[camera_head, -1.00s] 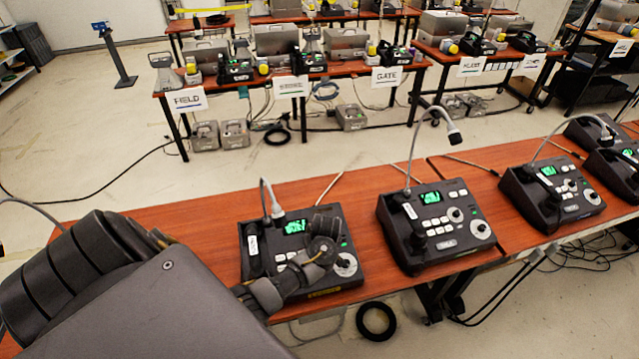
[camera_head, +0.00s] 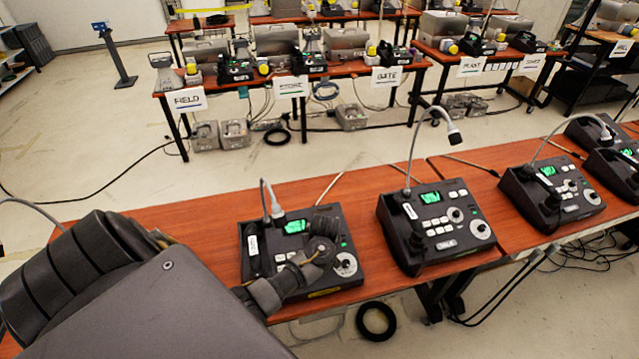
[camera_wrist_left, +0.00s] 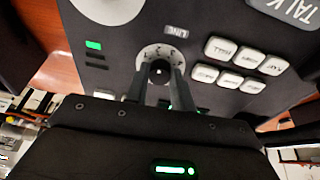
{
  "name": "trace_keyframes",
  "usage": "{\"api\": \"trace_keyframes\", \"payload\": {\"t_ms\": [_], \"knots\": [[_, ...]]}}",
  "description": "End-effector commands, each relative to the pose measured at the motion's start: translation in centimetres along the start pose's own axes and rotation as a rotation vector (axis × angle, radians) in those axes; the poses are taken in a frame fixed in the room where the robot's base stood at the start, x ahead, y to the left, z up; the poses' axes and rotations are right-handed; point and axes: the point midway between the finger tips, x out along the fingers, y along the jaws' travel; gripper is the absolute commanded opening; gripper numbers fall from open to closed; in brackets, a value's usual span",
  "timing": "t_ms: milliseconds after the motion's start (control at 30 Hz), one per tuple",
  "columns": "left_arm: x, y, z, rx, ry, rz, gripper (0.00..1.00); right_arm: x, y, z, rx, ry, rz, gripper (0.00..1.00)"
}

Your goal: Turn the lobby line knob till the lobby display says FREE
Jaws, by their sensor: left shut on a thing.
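The paging phone (camera_head: 334,272) nearest my left arm is a black desk console with a gooseneck microphone and a green-lit display (camera_head: 296,227). The display text is too small to read surely. My left gripper (camera_head: 322,250) is over this console. In the left wrist view my left gripper (camera_wrist_left: 160,75) has both fingers closed around the small black line knob (camera_wrist_left: 158,70), which sits on a pale round dial under a "LINE" label. White buttons (camera_wrist_left: 235,62) lie to its right. My right gripper is not in view.
A second console (camera_head: 435,225) stands to the right on the same wooden table (camera_head: 190,215), with more consoles beyond it. The gooseneck (camera_head: 268,200) rises behind the display. A black cable ring (camera_head: 376,320) lies on the floor in front.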

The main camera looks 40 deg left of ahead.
Motion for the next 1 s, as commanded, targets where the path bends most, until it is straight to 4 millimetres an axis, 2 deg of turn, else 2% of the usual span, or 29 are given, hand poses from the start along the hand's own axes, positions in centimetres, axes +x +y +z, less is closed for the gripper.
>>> {"api": "trace_keyframes", "payload": {"t_ms": [600, 1000], "knots": [[-0.04, -0.1, -0.15, 0.452, -0.013, 0.063, 0.01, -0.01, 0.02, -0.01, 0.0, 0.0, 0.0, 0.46], [-0.04, -0.14, -0.21, 0.596, -0.017, 0.082, 0.01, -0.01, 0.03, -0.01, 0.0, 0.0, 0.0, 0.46]]}}
